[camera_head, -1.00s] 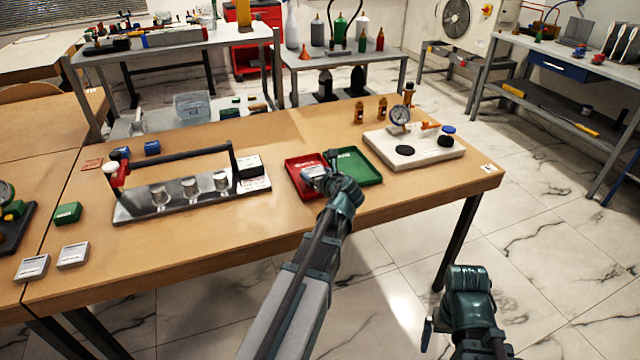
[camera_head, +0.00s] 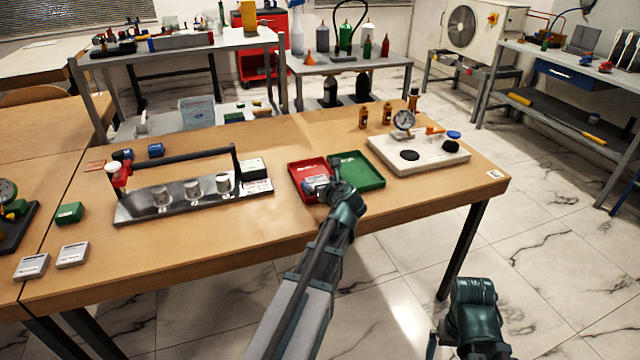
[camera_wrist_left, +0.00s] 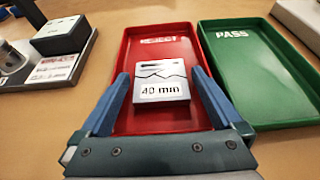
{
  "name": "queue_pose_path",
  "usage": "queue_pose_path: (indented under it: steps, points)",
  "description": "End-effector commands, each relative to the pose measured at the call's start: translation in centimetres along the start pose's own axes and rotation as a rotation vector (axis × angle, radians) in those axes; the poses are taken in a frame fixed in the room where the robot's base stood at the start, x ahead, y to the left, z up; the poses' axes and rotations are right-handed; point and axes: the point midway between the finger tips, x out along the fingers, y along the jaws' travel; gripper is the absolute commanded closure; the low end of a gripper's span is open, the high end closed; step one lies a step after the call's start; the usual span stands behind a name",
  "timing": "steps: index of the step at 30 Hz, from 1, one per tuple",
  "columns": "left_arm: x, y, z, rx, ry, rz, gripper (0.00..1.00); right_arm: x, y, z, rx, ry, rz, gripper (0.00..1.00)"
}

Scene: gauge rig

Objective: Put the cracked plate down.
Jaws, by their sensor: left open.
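The cracked plate (camera_wrist_left: 161,84) is a light block marked 40 mm, with a dark jagged crack line across its face. It lies in the red REJECT tray (camera_wrist_left: 147,45), which also shows in the head view (camera_head: 304,168). My left gripper (camera_wrist_left: 160,76) is open, with one blue finger on each side of the plate and gaps visible between. In the head view my left gripper (camera_head: 325,187) is low over the red tray and partly hides the plate. My right gripper (camera_head: 438,342) is at the lower right, off the table; its jaws do not show clearly.
The green PASS tray (camera_head: 362,172) beside the red one is empty. A dial gauge stand on a pale base (camera_head: 425,165) stands to the right. A metal rack (camera_head: 185,208) with cylinders and a black handle stands to the left. Bare tabletop lies in front of the trays.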

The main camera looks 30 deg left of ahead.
Motion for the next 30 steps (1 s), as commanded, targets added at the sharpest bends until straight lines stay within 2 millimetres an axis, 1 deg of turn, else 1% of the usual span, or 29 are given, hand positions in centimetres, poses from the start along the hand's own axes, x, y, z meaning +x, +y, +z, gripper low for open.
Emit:
queue_pose_path:
  steps: [5, 9, 15, 21, 25, 30]
  points:
    - [-3.3, 0.1, 0.3, 0.002, 0.000, -0.003, 0.00, -1.5, 0.1, 0.1, 0.000, 0.000, 0.000, 0.00]
    - [-6.3, 0.2, 0.4, 0.002, 0.000, -0.003, 0.00, -2.7, 0.3, 0.2, 0.000, 0.000, 0.000, 0.00]
    - [-9.8, 0.1, 0.3, 0.001, 0.000, -0.002, 0.00, -4.0, 0.4, 0.2, 0.000, 0.000, 0.000, 0.00]
    - [-11.7, 0.0, 0.2, 0.001, 0.000, -0.001, 0.00, -4.6, 0.4, 0.3, 0.000, 0.000, 0.000, 0.00]
    - [-12.1, 0.0, 0.1, 0.001, 0.000, 0.000, 0.00, -4.7, 0.5, 0.3, 0.000, 0.000, 0.000, 0.00]
    - [-12.1, 0.0, 0.1, 0.000, 0.000, 0.001, 0.00, -4.6, 0.4, 0.3, 0.000, 0.000, 0.000, 0.00]
